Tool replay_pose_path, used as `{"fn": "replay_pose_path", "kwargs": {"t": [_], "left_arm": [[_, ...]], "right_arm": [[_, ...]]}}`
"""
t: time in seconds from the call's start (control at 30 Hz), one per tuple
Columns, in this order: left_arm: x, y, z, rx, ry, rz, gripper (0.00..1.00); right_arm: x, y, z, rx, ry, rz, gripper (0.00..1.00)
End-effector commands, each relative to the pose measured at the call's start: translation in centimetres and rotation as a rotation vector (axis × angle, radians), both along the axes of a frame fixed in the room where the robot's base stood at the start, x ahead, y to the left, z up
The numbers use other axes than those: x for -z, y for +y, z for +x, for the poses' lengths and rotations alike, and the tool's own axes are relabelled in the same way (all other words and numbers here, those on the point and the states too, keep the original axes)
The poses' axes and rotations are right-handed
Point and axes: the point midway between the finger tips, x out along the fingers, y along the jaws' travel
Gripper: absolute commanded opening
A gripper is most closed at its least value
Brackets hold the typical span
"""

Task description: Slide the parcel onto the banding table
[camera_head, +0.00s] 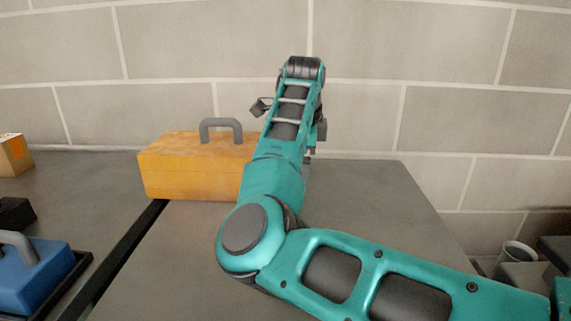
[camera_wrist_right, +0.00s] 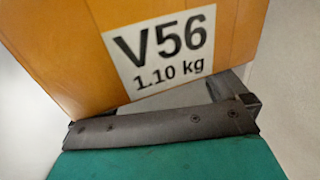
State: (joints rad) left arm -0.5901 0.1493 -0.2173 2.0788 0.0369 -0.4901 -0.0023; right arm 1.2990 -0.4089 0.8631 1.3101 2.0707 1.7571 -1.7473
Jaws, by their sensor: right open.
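An orange box-shaped parcel (camera_head: 190,168) with a grey handle (camera_head: 220,126) on top stands upright left of my right arm in the head view. It sits across the far end of the dark gap between two grey tabletops, the left one (camera_head: 85,190) and the right one (camera_head: 370,200). I cannot tell by looks which is the banding table. My right gripper (camera_head: 290,118) is beyond the parcel's right end, partly hidden by my own arm. In the wrist view, the parcel (camera_wrist_right: 60,40) fills the space before the open jaws, its label reading V56, 1.10 kg. Contact is unclear.
A blue case (camera_head: 30,280) with a grey handle sits on a dark tray at lower left. A dark object (camera_head: 14,212) and a small cardboard box (camera_head: 14,155) stand behind it. A block wall closes the back. The right tabletop's right side is clear.

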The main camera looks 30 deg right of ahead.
Motion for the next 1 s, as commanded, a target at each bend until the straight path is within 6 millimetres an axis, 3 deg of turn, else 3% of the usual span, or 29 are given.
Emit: {"fn": "replay_pose_path", "kwargs": {"t": [0.77, 1.0], "left_arm": [[0.5, 0.0, 0.0, 0.000, 0.000, 0.000, 0.43], [0.6, 0.0, 0.0, 0.000, 0.001, 0.000, 0.43]], "right_arm": [[0.0, 3.6, 1.9, -0.006, -0.001, 0.001, 1.00], [0.0, 3.6, 2.0, -0.004, -0.001, 0.002, 1.00]]}}
